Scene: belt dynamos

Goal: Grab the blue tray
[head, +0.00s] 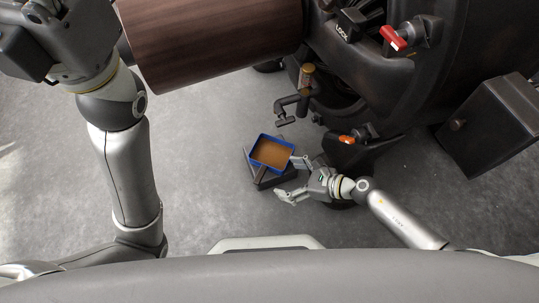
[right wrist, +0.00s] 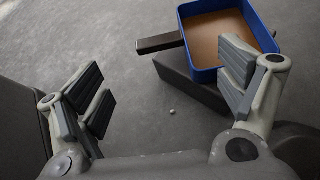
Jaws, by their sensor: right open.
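The blue tray (head: 264,168) is a small open box with blue walls and a flat brown inside. It sits on a dark block (head: 262,183) low at the centre of the head view. In the right wrist view the tray (right wrist: 187,48) is at the upper right. My right gripper (head: 287,178) is open and empty beside the tray's right side. In the right wrist view (right wrist: 165,90) one finger overlaps the tray's near edge; I cannot tell whether it touches. My left gripper's body (head: 35,40) is at the top left, with its fingertips out of view.
A large dark machine with a red handle (head: 393,38) and an orange knob (head: 346,140) stands right of the tray. A brown wood-grain cylinder (head: 215,40) is above. A dark box (head: 490,130) is at the right. Grey floor left of the tray is clear.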

